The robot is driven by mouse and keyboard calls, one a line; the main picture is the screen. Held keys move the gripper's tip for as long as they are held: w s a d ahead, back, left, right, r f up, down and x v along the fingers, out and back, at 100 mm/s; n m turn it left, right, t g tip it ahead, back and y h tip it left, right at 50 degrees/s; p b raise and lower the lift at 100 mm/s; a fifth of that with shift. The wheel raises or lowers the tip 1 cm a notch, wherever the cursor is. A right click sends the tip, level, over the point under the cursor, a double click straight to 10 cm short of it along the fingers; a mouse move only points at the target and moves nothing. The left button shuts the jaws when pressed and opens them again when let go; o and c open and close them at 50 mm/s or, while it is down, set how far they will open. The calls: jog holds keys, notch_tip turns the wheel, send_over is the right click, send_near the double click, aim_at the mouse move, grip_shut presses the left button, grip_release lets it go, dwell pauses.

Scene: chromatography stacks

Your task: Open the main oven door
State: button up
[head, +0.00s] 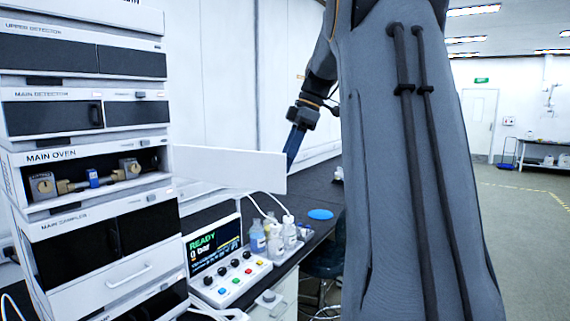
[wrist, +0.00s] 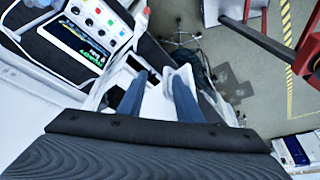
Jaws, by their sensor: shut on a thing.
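The main oven (head: 52,157) is the middle unit of the stack at the left of the head view. Its white door (head: 230,166) stands swung out to the right, wide open, with its plain face showing.
The main detector (head: 85,112) sits above the oven and the main sampler (head: 95,240) below, both closed. A control box with a READY screen (head: 213,245) and several bottles (head: 275,237) stand on the dark bench below the door. Open floor (head: 520,215) lies at the right.

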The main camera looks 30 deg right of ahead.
jog(key=b+v, duration=0.1)
jog(key=v, duration=0.6)
jog(key=shift+r+b, duration=0.15)
jog(key=shift+b, duration=0.25)
jog(key=shift+a, duration=0.1)
